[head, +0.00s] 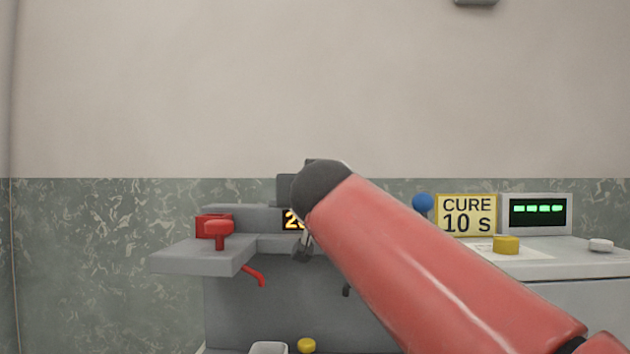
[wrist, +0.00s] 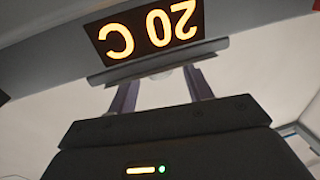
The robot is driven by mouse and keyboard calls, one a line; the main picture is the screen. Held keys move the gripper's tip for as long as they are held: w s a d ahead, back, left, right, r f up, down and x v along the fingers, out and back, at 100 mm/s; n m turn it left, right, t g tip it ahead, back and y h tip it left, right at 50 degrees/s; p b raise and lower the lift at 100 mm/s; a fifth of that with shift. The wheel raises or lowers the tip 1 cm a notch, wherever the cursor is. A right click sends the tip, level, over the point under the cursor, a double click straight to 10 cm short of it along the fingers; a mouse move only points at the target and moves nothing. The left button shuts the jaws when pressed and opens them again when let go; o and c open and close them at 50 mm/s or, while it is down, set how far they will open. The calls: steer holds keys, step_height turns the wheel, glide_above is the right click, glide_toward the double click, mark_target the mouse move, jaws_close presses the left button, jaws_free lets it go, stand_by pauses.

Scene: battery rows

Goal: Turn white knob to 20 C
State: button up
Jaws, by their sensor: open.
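A dark display (wrist: 150,32) with glowing digits reads 20 C, upside down in the wrist view. In the head view only the left part of the display (head: 292,220) shows, the rest hidden by my arm. My gripper (wrist: 160,80) is open, its two fingers reaching toward the grey ledge under the display. A small pale piece (wrist: 161,75) shows between the fingers at that ledge, probably the white knob. It is mostly hidden, so I cannot tell whether the fingers touch it. In the head view my arm covers that spot.
A red knob-like part (head: 218,230) stands on a grey shelf (head: 190,257) at left, with a red lever (head: 254,277) below. At right are a blue ball (head: 423,202), a CURE 10 s sign (head: 466,215), a green-lit display (head: 539,211), a yellow knob (head: 506,245) and a white button (head: 601,245).

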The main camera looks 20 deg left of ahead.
steer(key=shift+p+x, duration=0.45)
steer(key=shift+x, duration=1.05)
steer(key=c, duration=1)
steer(key=shift+o, duration=0.2)
steer(key=shift+w+d+r+n+g+y+p, duration=0.1)
steer(key=shift+r+n+g+y+p, duration=0.25)
steer(key=shift+p, duration=0.55)
steer(key=shift+f+n+y+p, duration=0.3)
steer(key=shift+n+y+p, duration=0.05)
steer(key=shift+y+p, duration=0.5)
steer(key=o, duration=1)
steer(key=shift+c, duration=0.2)
